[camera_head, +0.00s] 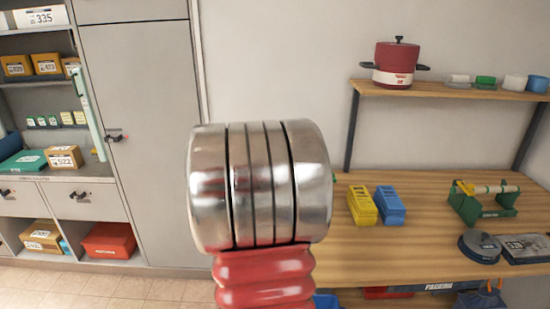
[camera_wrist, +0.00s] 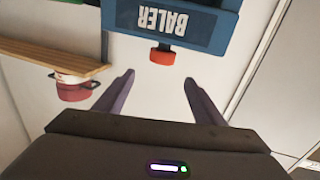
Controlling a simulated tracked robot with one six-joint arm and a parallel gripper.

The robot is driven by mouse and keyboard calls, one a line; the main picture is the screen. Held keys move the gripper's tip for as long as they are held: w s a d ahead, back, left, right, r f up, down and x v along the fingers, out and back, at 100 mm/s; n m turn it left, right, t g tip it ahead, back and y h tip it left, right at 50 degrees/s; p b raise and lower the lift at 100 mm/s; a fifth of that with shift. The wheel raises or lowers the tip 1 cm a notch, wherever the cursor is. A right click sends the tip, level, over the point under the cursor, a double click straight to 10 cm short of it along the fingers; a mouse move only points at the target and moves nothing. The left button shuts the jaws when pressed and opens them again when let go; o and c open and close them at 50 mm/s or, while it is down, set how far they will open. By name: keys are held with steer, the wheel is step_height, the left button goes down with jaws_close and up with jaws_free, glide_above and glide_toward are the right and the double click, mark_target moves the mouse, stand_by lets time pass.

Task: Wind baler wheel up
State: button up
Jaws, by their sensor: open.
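In the wrist view a blue machine (camera_wrist: 215,22) carries a dark panel with the word BALER, upside down in this picture. A small red-orange part (camera_wrist: 162,58) on a dark stem sticks out from its edge and looks like the wheel. My gripper (camera_wrist: 159,83) is open and empty. Its two dark fingers point toward the red part, which lies beyond and between the fingertips, apart from them. The baler does not show in the head view, where my arm covers the middle and my gripper is hidden.
In the head view a wooden workbench (camera_head: 420,245) holds yellow (camera_head: 362,205) and blue (camera_head: 391,206) boxes and a green tape holder (camera_head: 483,202). A shelf (camera_head: 450,92) above bears a red pot (camera_head: 397,62). A grey cabinet (camera_head: 145,150) stands left.

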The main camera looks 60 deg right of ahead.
steer(key=s+a+r+g+y, duration=0.1)
steer(key=a+g, duration=0.1)
steer(key=a, duration=0.5)
steer(key=s+a+r+g+y, duration=0.1)
steer(key=a+r+g, duration=0.1)
steer(key=a, duration=0.5)
steer(key=a+f+n+t+y, duration=0.1)
steer(key=a+f+n+y, duration=0.2)
steer(key=a, duration=1.1)
steer(key=a+f+n+t+y, duration=0.2)
steer(key=a+n+y, duration=0.4)
steer(key=a, duration=0.9)
steer(key=a+f+n+t+y, duration=0.2)
steer(key=a+f+n+y, duration=0.2)
steer(key=a, duration=1)
steer(key=shift+s+a+n+y, duration=0.35)
steer(key=shift+n+y, duration=0.45)
steer(key=shift+y, duration=0.4)
steer(key=shift+c, duration=0.3)
